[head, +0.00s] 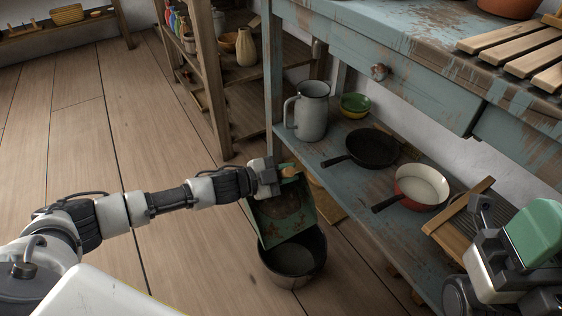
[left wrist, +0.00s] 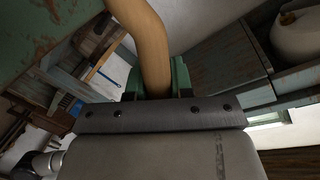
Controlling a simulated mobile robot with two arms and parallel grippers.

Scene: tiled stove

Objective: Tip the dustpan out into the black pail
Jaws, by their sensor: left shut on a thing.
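The dustpan (head: 286,222) is green and worn, with brown patches on its face. It hangs steeply tilted, its lower edge over the mouth of the black pail (head: 291,277). The pail stands upright on the floor, and its visible inside looks grey. My left gripper (head: 287,172) is shut on the dustpan's wooden handle. In the left wrist view the curved handle (left wrist: 149,45) rises between the green finger pads, and a green worn surface shows at top left. My right gripper (head: 510,245) is at the lower right; its fingertips are not clear. I cannot tell whether debris remains on the pan.
A blue worn workbench (head: 400,60) stands to the right. Its lower shelf holds a white jug (head: 309,112), a green bowl (head: 355,104), a black pan (head: 372,147) and a red pan (head: 421,186). A wooden shelf unit (head: 205,70) stands behind. The plank floor (head: 100,130) at left is clear.

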